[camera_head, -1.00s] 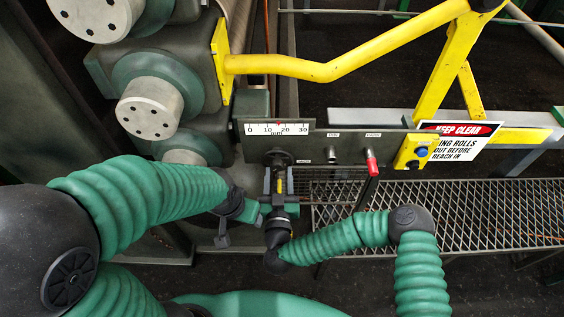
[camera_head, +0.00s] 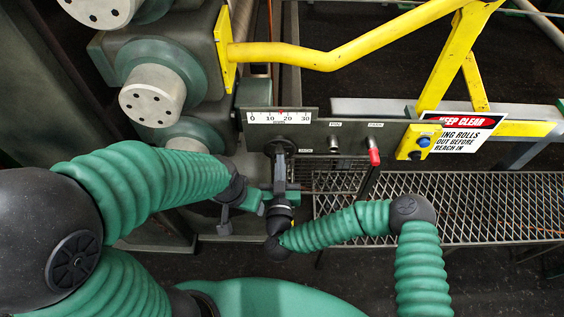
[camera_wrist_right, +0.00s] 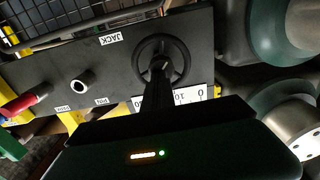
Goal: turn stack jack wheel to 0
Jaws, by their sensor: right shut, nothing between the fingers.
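The stack jack wheel (camera_head: 280,146) is a small black handwheel on the dark panel, beside the JACK label. The scale (camera_head: 280,117) above it runs 0 to 30, and its red pointer stands between 10 and 20. My right gripper (camera_head: 280,165) is shut, its fingers pointing at the wheel from the front. In the right wrist view the finger ends (camera_wrist_right: 160,66) overlap the inside of the wheel's ring (camera_wrist_right: 161,38); contact cannot be told. My left gripper (camera_head: 225,218) is left of the right one, partly hidden, its jaws unclear.
A blue button (camera_head: 423,142) sits on a yellow box. A yellow rail (camera_head: 330,60) crosses above; a metal mesh (camera_head: 480,205) lies at right. Large rolls (camera_head: 152,97) stand at left.

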